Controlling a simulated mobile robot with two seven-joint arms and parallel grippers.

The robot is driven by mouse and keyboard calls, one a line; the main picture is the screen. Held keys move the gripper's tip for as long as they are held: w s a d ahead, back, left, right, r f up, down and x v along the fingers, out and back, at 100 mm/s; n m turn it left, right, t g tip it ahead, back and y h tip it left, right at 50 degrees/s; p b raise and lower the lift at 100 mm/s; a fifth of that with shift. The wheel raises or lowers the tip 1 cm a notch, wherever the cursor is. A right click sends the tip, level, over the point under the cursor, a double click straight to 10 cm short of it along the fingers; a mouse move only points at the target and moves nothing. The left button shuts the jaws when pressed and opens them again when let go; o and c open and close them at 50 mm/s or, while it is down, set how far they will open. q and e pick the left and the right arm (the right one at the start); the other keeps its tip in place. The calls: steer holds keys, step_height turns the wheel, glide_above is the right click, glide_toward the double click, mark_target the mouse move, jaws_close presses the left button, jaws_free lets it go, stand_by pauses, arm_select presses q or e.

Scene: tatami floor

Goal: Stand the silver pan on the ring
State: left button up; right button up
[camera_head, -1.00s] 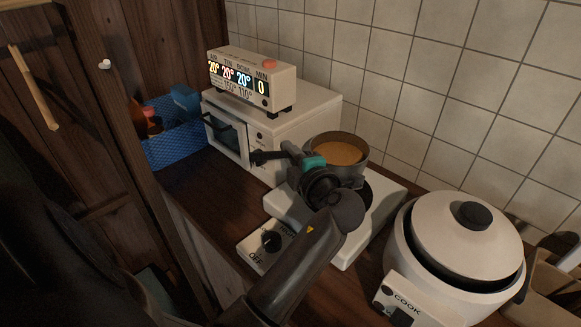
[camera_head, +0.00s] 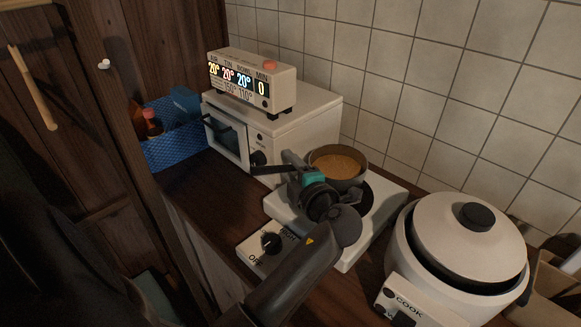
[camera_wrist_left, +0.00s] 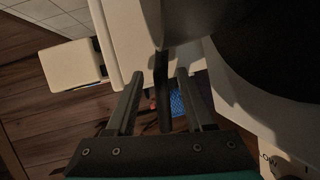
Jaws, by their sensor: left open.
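The silver pan (camera_head: 360,172), with an orange-brown filling, is at the back of the white hotplate (camera_head: 378,222). It looks about level; its underside is hidden, so I cannot tell whether it touches. The dark ring (camera_head: 367,196) shows in part just right of and below the pan, and the rest is covered. My left gripper (camera_head: 284,166) is open at the handle. In the left wrist view the handle (camera_wrist_left: 163,88) lies between the two spread fingers (camera_wrist_left: 160,76). My right gripper is not in view.
A white oven (camera_head: 300,125) with a display box (camera_head: 252,80) on it stands behind the handle. A blue basket (camera_head: 172,150) is left of it. A white rice cooker (camera_head: 455,250) stands close on the right. The tiled wall is behind.

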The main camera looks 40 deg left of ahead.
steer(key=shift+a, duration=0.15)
arm_select(q)
steer(key=shift+s+d, duration=0.1)
steer(key=shift+d, duration=0.2)
steer(key=v, duration=0.7)
steer(key=shift+a+r, duration=0.1)
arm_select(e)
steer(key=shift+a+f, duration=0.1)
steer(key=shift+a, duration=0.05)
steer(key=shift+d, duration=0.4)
arm_select(q)
steer(key=shift+s, duration=0.15)
